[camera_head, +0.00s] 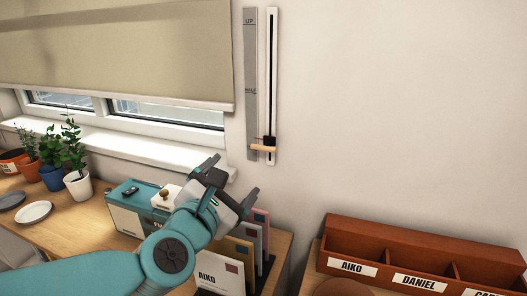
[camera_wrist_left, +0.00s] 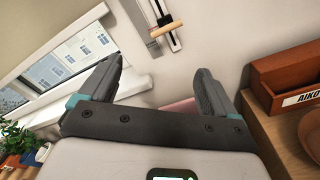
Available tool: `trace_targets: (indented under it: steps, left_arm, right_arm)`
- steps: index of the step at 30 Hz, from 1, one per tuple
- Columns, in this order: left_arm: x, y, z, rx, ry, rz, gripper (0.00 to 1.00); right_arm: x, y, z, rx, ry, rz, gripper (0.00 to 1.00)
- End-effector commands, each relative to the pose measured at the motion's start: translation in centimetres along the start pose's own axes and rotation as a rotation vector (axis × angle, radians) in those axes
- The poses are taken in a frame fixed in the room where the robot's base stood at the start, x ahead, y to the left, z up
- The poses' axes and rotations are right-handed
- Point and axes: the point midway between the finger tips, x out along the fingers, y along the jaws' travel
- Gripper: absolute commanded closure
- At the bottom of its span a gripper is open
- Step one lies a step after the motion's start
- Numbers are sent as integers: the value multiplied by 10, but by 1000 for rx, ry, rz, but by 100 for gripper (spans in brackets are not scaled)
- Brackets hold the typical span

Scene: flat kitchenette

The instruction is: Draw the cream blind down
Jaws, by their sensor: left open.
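The cream blind (camera_head: 115,45) hangs over the upper part of the window at the left, with a strip of glass showing below its lower edge. To its right a grey scale (camera_head: 250,80) marked UP and HALF is fixed to the wall beside a white track with a dark slot (camera_head: 272,70). A black slider with a wooden handle (camera_head: 262,148) sits low on the track; the handle also shows in the left wrist view (camera_wrist_left: 166,29). My left gripper (camera_head: 236,184) is open and empty, below and left of the handle and apart from it. My right gripper is not in view.
Potted plants (camera_head: 75,160) and plates (camera_head: 34,212) stand on the wooden counter at the left. A teal and white box (camera_head: 130,212) and a rack of envelopes (camera_head: 222,268) are under my left arm. A brown named organizer (camera_head: 425,245) is at the right.

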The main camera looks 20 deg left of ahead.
Motion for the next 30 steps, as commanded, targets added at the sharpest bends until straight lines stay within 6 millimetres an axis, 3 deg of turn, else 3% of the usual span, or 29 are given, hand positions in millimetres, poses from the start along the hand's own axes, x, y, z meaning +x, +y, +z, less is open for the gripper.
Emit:
trace_targets:
  steps: [3, 6, 8, 13, 17, 30]
  left_arm:
    - [0, -2, -2, -423, -7, 2, 9]
    - [-2, -3, -1, -719, -19, -2, 9]
    - [-4, -7, -3, -828, -39, -5, 9]
    - [-5, -10, 3, -829, -65, -14, 9]
    - [10, -9, 6, -826, -63, -15, 9]
    - [111, -7, 14, -824, -62, -15, 9]
  right_arm:
    - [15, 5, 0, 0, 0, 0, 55]
    - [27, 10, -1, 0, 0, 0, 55]
    - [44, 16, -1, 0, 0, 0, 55]
    - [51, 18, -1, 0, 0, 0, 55]
    - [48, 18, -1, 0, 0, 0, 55]
    - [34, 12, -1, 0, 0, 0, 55]
